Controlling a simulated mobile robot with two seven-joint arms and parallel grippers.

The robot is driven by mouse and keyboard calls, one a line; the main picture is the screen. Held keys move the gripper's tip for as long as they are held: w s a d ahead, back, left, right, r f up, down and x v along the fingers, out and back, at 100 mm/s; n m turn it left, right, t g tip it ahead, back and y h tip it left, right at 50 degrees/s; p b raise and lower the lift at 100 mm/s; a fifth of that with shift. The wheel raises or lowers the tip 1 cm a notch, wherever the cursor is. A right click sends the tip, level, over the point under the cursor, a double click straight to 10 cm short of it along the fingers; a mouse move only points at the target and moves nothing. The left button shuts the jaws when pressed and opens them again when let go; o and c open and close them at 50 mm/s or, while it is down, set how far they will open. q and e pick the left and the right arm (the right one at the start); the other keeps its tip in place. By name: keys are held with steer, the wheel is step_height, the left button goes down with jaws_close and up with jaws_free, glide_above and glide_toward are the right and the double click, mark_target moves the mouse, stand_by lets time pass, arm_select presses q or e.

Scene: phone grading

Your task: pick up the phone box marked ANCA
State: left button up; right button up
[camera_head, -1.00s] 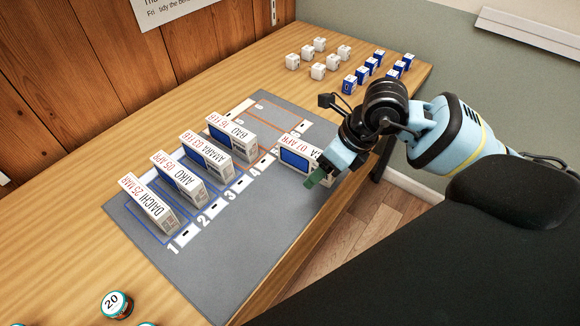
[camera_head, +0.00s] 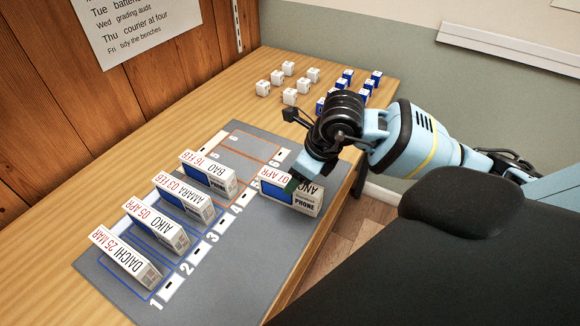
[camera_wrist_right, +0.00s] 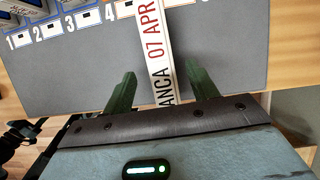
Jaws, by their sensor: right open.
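The phone box marked ANCA 07 APR (camera_head: 308,200) stands on the grey mat (camera_head: 236,250) near its right edge, beside the numbered strip. My right gripper (camera_head: 292,184) is above and against this box in the head view and hides part of its top. In the right wrist view the box (camera_wrist_right: 155,50) runs between the two green fingers of my open right gripper (camera_wrist_right: 157,88), with a gap on each side. I cannot tell how low the fingertips reach along the box. My left gripper is out of view.
Boxes DAICHI (camera_head: 125,258), AIKO (camera_head: 157,228), AMARA (camera_head: 184,200) and BAO (camera_head: 208,176) stand in a row on the mat's left part. White cubes (camera_head: 289,96) and blue cubes (camera_head: 347,76) sit at the table's back. An orange-outlined area on the mat is empty.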

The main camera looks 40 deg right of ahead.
steer(key=x, duration=0.5)
steer(key=shift+w, duration=0.2)
steer(key=shift+r, duration=0.1)
steer(key=c, duration=1.2)
